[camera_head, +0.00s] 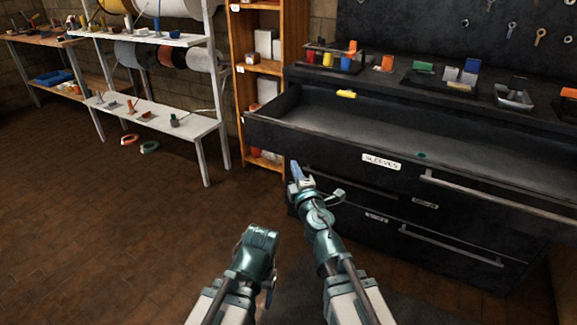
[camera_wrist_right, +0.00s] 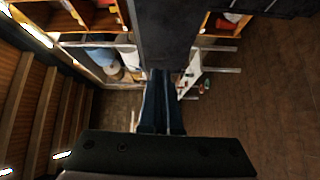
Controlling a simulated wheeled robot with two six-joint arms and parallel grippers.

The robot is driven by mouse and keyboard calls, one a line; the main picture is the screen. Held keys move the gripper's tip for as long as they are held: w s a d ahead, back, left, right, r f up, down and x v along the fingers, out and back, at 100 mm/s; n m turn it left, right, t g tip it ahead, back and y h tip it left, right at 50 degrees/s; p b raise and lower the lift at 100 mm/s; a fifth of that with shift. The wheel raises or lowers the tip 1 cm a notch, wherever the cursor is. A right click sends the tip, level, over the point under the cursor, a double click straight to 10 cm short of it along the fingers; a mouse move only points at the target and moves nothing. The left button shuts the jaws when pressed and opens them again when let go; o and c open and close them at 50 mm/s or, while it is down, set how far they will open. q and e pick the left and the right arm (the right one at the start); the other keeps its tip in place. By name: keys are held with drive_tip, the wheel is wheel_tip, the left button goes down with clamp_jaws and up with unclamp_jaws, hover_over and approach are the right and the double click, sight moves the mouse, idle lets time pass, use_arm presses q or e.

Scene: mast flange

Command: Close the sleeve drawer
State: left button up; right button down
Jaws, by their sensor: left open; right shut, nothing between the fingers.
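The sleeve drawer (camera_head: 325,146), a wide black drawer labelled SLEEVES, is pulled well out of the black cabinet in the head view. Its tray looks mostly empty, and a long metal handle (camera_head: 490,193) runs along its front. My right gripper (camera_head: 295,170) is shut and empty, its blue fingertips at the lower left part of the drawer front; I cannot tell whether they touch. In the right wrist view the shut blue fingers (camera_wrist_right: 161,103) point toward a dark panel. My left gripper (camera_head: 262,240) is low and left of the right arm, away from the drawer; its fingers are mostly hidden.
Lower cabinet drawers (camera_head: 450,245) look shut. A yellow piece (camera_head: 346,94) lies at the tray's back edge, and a small green piece (camera_head: 421,155) is at the front rim. A wooden shelf (camera_head: 262,67) and white spool rack (camera_head: 165,120) stand left.

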drive_tip(key=f, duration=0.1)
drive_tip(key=n, duration=0.1)
approach(285, 141)
drive_tip(key=w+a, duration=0.3)
drive_tip(key=shift+w+d+y, duration=0.4)
drive_tip(key=shift+w+d, duration=0.5)
drive_tip(key=shift+w, duration=0.2)
use_arm(q)
drive_tip(key=shift+f, duration=0.6)
use_arm(e)
drive_tip(key=shift+w+d, duration=0.2)
drive_tip(key=shift+w, duration=0.05)
